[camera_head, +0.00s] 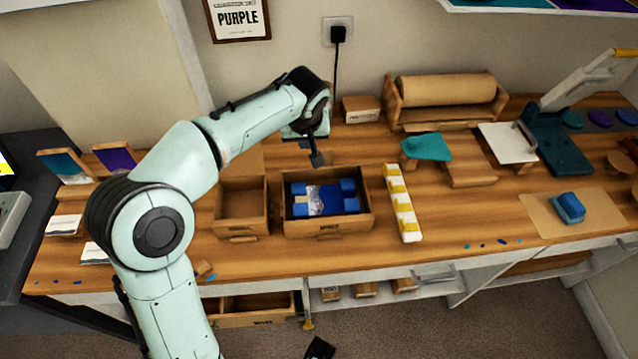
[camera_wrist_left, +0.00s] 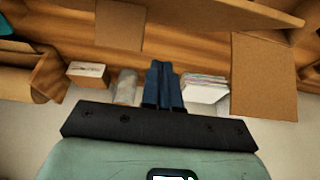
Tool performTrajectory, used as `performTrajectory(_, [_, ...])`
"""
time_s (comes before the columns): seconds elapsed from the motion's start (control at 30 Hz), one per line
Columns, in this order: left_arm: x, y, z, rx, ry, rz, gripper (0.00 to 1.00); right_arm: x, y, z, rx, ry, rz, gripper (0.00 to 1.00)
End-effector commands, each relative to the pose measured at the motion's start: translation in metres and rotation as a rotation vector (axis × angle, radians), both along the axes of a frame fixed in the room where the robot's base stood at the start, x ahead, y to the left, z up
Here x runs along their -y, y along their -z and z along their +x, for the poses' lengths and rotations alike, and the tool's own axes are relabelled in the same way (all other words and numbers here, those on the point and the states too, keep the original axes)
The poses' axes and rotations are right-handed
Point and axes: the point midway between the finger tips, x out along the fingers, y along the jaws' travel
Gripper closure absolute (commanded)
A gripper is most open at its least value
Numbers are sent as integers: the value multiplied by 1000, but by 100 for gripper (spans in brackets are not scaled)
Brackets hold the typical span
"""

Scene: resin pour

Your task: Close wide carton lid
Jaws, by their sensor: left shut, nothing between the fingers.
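The wide carton (camera_head: 332,225) is an open brown box on the table, with its inside showing. It holds blue blocks (camera_head: 326,190) and a clear packet (camera_head: 314,205). I cannot clearly make out its lid in the head view, where my arm covers part of the area behind the box. My left gripper (camera_head: 317,159) is shut and empty, pointing down above the carton's back edge. In the left wrist view its fingers (camera_wrist_left: 162,85) are together. A brown panel edge (camera_wrist_left: 230,10) crosses the top there; I cannot tell whether it is the lid. My right gripper is not in view.
An empty open carton (camera_head: 241,203) stands close on the left, with a raised flap (camera_head: 245,160) behind it. A white strip with yellow pieces (camera_head: 402,205) lies close on the right. A small box (camera_head: 361,109) and a paper-roll holder (camera_head: 445,100) stand behind.

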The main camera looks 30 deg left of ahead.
Motion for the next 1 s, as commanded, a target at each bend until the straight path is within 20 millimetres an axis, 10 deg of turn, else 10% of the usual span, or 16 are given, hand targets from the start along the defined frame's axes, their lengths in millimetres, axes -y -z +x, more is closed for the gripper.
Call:
performTrajectory(0.43, [-1, -8, 1, 1, -1, 0, 100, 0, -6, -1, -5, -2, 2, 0])
performTrajectory(1.0, [-1, -76, 1, 4, 0, 0, 100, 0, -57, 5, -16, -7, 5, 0])
